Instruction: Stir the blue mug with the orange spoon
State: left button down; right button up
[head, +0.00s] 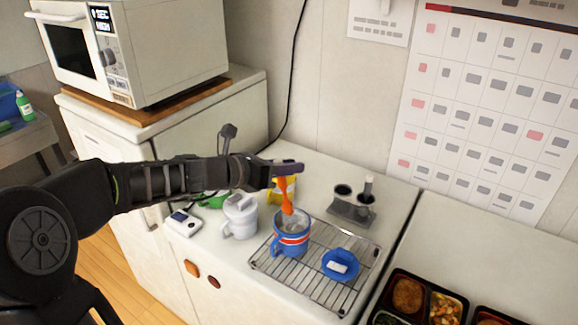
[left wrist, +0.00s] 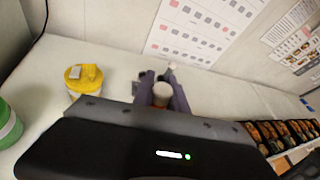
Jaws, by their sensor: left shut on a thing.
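The blue mug (head: 291,246), with a red and white band and its handle to the left, stands upright on a wire rack (head: 318,287). My left gripper (head: 288,168) is above the mug, shut on the orange spoon (head: 286,190). The spoon hangs down, nearly upright, with its bowl at the mug's opening. I cannot tell whether the tip is inside or just above the rim. In the left wrist view the left gripper's fingers (left wrist: 162,94) close around the spoon's handle; the mug is hidden there. My right gripper is not in view.
A blue lid-like item (head: 341,262) lies on the rack, right of the mug. A white lidded cup (head: 239,216) stands at left, a yellow container (left wrist: 85,79) behind. A grey holder (head: 352,212) with small cups is at back right. Bento trays (head: 412,282) are at front right.

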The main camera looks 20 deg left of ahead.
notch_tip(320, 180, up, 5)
jog(key=p, duration=0.4)
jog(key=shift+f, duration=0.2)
dwell(0.7)
